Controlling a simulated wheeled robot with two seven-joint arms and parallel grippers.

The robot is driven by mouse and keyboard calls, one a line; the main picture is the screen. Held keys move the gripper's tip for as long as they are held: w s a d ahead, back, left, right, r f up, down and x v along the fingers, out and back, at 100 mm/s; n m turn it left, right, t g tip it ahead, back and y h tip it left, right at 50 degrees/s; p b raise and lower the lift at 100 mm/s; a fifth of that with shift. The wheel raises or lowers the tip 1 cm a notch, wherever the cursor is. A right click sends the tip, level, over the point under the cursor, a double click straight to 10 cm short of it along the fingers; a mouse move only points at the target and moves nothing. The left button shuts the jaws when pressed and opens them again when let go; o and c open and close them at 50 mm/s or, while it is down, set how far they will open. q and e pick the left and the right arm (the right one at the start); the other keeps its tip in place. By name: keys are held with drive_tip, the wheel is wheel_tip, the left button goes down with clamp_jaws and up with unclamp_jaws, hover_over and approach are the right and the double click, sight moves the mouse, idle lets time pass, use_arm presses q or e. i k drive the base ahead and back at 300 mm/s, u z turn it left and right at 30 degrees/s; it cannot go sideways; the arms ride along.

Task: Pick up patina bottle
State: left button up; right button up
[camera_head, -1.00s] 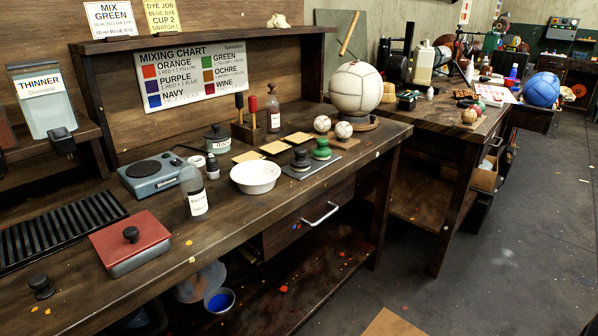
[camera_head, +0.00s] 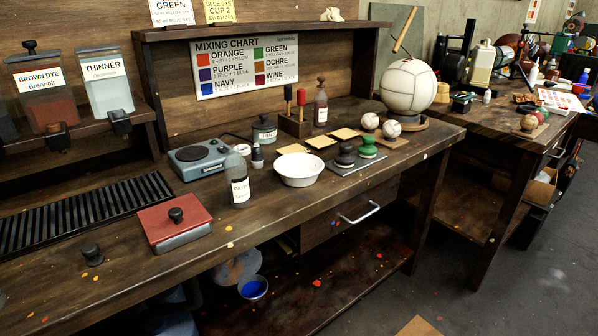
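The patina bottle (camera_head: 238,182) is a clear bottle with a white label whose text is only partly readable, beginning "PATI". It stands upright on the wooden workbench (camera_head: 290,205), between the red-lidded box and the white bowl. Neither of my grippers shows in the head view.
A red-lidded box (camera_head: 174,222) is left of the bottle and a white bowl (camera_head: 299,170) is right of it. A hot plate (camera_head: 199,159) and a small dark-capped vial (camera_head: 257,157) stand behind. A black knob (camera_head: 92,254) lies front left. The bench front before the bottle is clear.

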sight(234, 163)
drive_tip(key=z, duration=0.25)
drive_tip(key=k, duration=0.35)
drive_tip(key=z, duration=1.35)
drive_tip(key=i, duration=0.5)
drive_tip(key=u, duration=0.45)
drive_tip(key=i, duration=1.15)
drive_tip(key=u, duration=0.85)
